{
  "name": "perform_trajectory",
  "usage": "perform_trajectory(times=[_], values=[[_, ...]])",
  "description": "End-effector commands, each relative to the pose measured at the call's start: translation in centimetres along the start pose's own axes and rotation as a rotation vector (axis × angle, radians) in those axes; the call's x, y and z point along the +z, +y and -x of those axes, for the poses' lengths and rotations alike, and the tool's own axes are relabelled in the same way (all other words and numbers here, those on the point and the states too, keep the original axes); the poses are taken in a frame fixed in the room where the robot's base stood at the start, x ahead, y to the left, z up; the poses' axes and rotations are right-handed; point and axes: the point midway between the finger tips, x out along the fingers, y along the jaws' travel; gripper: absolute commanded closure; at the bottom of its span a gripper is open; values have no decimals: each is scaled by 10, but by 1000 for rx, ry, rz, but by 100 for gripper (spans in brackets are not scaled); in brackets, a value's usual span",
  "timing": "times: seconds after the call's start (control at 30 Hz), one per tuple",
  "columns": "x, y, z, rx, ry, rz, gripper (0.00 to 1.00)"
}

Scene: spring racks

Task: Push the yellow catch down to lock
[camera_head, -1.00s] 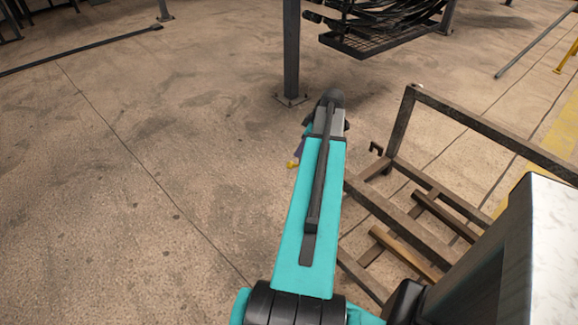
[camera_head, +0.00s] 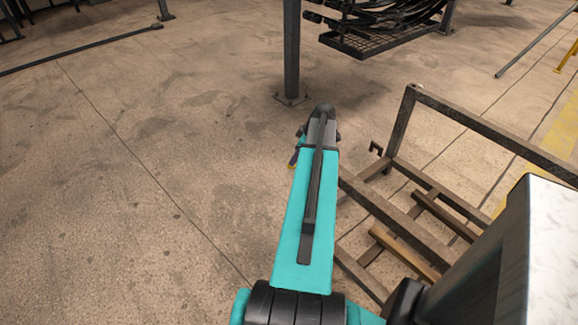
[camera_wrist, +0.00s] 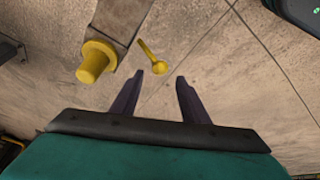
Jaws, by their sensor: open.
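In the wrist view, a thin yellow lever with a round knob, which looks like the yellow catch (camera_wrist: 151,57), shows just beyond my gripper (camera_wrist: 160,75). Its knob lies between the lines of the two dark fingertips, a little ahead of them. The fingers are apart with nothing between them. I cannot tell whether either finger touches the knob. In the head view my arm hides most of the gripper. Only a small yellow bit shows at its left side, and I cannot tell which yellow part it is.
A grey metal bar (camera_wrist: 120,22) with a thick yellow peg (camera_wrist: 96,62) stands left of the catch in the wrist view. In the head view, a rusty frame (camera_head: 400,225) lies right of my arm and a grey post (camera_head: 291,50) stands ahead.

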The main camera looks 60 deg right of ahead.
Motion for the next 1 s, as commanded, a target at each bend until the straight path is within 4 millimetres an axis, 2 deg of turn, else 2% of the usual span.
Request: perform_trajectory(times=[0.6, 0.8, 1.0], values=[[0, 1, -68, 0, 0, -1, 59], [0, 1, -78, 0, 0, -1, 59], [0, 0, -80, 1, 0, -1, 59]])
